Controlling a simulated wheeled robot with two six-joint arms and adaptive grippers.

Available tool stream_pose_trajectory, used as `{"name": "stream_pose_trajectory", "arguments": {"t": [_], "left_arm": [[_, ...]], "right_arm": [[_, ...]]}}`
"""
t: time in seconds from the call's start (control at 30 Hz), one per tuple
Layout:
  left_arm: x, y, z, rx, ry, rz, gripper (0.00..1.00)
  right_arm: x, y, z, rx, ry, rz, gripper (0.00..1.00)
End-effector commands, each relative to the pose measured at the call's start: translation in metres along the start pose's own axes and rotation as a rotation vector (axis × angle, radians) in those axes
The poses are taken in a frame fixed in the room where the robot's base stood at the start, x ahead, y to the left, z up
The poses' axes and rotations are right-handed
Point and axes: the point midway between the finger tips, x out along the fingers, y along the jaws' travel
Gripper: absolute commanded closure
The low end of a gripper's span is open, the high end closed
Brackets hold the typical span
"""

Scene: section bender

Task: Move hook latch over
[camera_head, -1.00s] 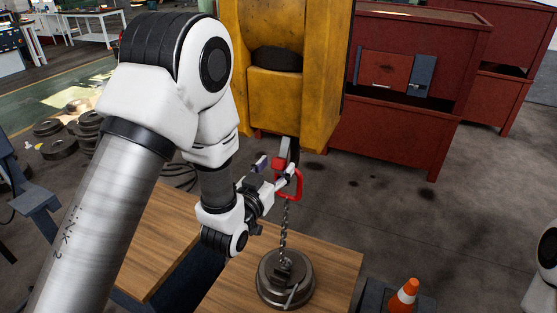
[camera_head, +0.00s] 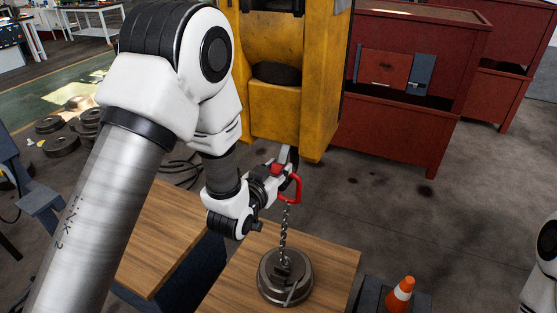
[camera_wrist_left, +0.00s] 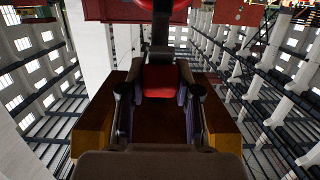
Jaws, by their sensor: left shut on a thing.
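A red hook (camera_head: 295,187) hangs under the yellow machine in the head view, on a dark link. A chain (camera_head: 284,225) runs from it down to a round metal weight (camera_head: 270,268) on a wooden top. My left gripper (camera_head: 278,172) reaches the hook's upper left side and is shut on a red part of it. In the left wrist view, a red piece (camera_wrist_left: 160,80) sits between the two fingers, with a dark bar above it. The fingers partly hide the latch, so its exact position cannot be told. My right gripper is out of view.
The yellow machine (camera_head: 290,110) stands just behind the hook. Wooden tops (camera_head: 325,262) lie below, with a dark gap between them. An orange cone (camera_head: 400,294) stands at lower right. Red cabinets (camera_head: 400,130) stand behind. Floor at right is mostly clear.

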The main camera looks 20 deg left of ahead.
Motion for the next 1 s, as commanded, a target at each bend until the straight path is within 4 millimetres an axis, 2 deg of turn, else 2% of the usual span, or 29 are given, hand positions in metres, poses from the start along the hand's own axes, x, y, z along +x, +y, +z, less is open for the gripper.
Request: {"name": "stream_pose_trajectory", "arguments": {"t": [0.03,0.2,0.33,0.67,0.7,0.73,0.77,1.0], "left_arm": [[-0.005,0.0,-0.019,0.0,-0.054,0.0,1.0],[-0.011,0.0,-0.023,0.0,-0.226,0.0,1.0],[-0.013,0.0,-0.021,0.0,-0.297,0.0,1.0],[-0.012,0.0,-0.017,0.0,-0.312,0.0,1.0],[-0.012,0.0,-0.017,0.0,-0.312,0.0,0.57],[-0.012,0.0,-0.017,0.0,-0.312,0.0,0.47],[-0.012,0.0,-0.017,0.0,-0.312,0.0,0.42],[-0.012,0.0,-0.016,0.0,-0.313,0.0,0.42]], "right_arm": [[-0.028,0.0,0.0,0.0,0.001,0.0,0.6],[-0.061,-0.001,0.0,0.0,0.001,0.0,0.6],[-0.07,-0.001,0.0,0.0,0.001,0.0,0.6],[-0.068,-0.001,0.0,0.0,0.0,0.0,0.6],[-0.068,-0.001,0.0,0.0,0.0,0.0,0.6],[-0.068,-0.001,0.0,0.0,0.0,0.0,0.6],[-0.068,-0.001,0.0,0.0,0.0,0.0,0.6],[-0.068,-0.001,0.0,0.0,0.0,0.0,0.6]]}}
